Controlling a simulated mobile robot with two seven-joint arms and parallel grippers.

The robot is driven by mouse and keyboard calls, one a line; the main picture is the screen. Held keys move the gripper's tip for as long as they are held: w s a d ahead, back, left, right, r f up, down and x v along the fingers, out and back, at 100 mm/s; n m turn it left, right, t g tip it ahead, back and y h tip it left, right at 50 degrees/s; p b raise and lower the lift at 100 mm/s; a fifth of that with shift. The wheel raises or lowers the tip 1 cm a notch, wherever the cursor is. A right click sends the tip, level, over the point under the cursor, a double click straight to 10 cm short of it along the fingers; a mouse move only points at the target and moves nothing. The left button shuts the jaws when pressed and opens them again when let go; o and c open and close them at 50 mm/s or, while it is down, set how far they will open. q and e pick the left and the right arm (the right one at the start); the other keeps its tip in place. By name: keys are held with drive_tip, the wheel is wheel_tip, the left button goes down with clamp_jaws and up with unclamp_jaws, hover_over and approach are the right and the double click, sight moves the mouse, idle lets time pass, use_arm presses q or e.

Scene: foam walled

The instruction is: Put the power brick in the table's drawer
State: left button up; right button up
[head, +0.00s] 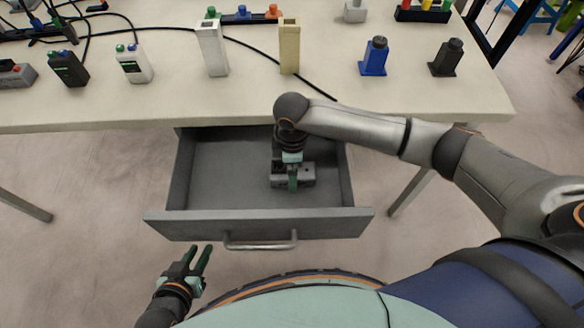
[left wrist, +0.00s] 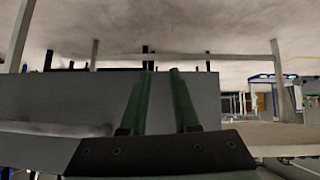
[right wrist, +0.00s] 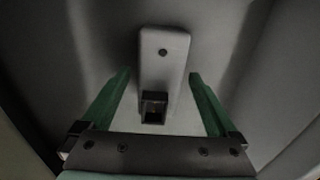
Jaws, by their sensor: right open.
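The drawer (head: 190,222) under the table is pulled out, with a grey handle on its front. A grey power brick (head: 307,174) lies inside it, towards the right side. In the right wrist view the power brick (right wrist: 164,75) shows a black socket and a dark round spot. My right gripper (head: 292,184) reaches down into the drawer over the brick and hides part of it. Its green fingers are open, one on each side of the brick, with gaps to it. My left gripper (head: 202,250) is open and empty in front of the drawer, left of the handle.
The drawer's left part is bare. Table legs stand on both sides.

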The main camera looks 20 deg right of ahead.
use_arm(q)
drive_tip(key=shift+a+r+p, duration=0.1)
drive_tip(key=shift+r+p, duration=0.35)
drive_tip(key=shift+r, duration=0.15)
use_arm(e)
drive_tip(key=shift+r, duration=0.6)
wheel_tip(320, 180, up, 7)
drive_tip(key=p, duration=0.8)
drive_tip(key=shift+r, duration=0.15)
use_arm(q)
drive_tip(key=s+a+r+p, duration=0.2)
drive_tip(key=a+r+p, duration=0.1)
drive_tip(key=r, duration=0.6)
drive_tip(key=shift+a+n+y+p, duration=0.15)
drive_tip(key=shift+n+y+p, duration=0.25)
drive_tip(key=shift+p, duration=0.2)
use_arm(e)
drive_tip(key=shift+r, duration=1.7)
